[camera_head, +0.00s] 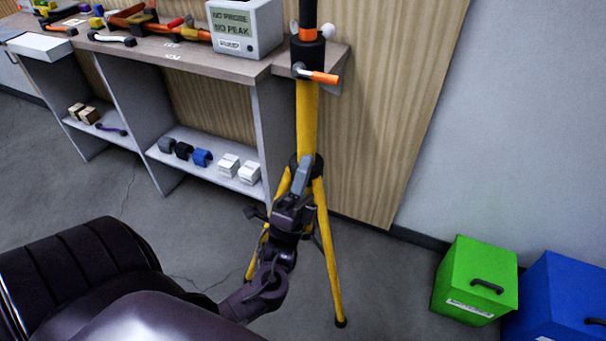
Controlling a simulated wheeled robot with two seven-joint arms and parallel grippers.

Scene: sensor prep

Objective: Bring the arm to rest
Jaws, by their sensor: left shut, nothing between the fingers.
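My left arm comes in from the lower left, with its dark links reaching up to the middle of the view. Its gripper (303,170) is shut and empty, and its grey fingertips point up. The gripper shows in front of the lower part of a yellow tripod (307,120). I cannot tell whether it touches the tripod. An orange-tipped handle (322,77) sticks out to the right from the tripod's pole. My right gripper does not show.
A shelf unit (262,130) stands behind, with small blocks and clamps on its lower shelf. A display box (245,28) and tools lie on top. A green box (476,278) and a blue box (560,300) stand at the lower right. Floor (385,275) is clear between tripod and green box.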

